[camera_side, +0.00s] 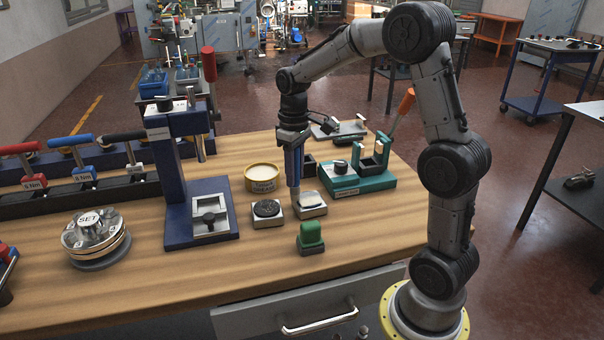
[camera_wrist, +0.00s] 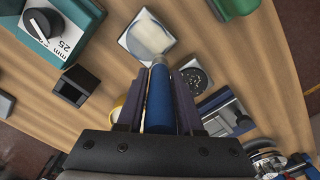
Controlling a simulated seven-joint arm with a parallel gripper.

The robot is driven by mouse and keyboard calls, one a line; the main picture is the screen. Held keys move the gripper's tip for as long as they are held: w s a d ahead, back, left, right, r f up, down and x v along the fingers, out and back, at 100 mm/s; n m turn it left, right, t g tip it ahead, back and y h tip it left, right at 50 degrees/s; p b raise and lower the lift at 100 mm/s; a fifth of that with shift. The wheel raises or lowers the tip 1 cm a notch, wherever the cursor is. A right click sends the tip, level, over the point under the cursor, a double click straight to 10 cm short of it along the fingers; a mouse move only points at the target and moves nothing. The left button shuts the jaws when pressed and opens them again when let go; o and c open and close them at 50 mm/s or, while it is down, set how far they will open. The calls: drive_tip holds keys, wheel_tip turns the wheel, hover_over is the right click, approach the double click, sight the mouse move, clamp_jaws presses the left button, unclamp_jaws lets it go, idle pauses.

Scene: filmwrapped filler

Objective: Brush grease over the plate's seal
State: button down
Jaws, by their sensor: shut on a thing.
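My gripper (camera_side: 293,140) points down and is shut on a brush with a blue handle (camera_side: 294,166). In the wrist view the blue handle (camera_wrist: 159,100) runs between the fingers, and its pale head (camera_wrist: 150,38) lies over a small square metal plate (camera_wrist: 132,43). That plate (camera_side: 313,210) is on the bench in the side view. The brush head hides much of its middle, so I cannot make out the seal or be sure of contact. A second square plate (camera_side: 267,221) with a dark round top sits to its left. A yellow tin with pale contents (camera_side: 262,178) stands behind.
A blue press (camera_side: 185,175) stands left of the plates. A teal fixture (camera_side: 358,178) with a dark knob is at the right. A green-handled block (camera_side: 311,236) sits in front. A round SET device (camera_side: 95,238) is at far left. Bare wood lies along the front.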

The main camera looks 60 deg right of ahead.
drive_tip(key=shift+s+d, duration=2.35)
drive_tip(key=shift+d, duration=0.3)
drive_tip(key=shift+w+a, duration=2.3)
drive_tip(key=shift+a, duration=0.2)
drive_tip(key=shift+w+a+r, duration=0.1)
drive_tip(key=shift+w+r, duration=0.05)
drive_tip(key=shift+r, duration=3.9)
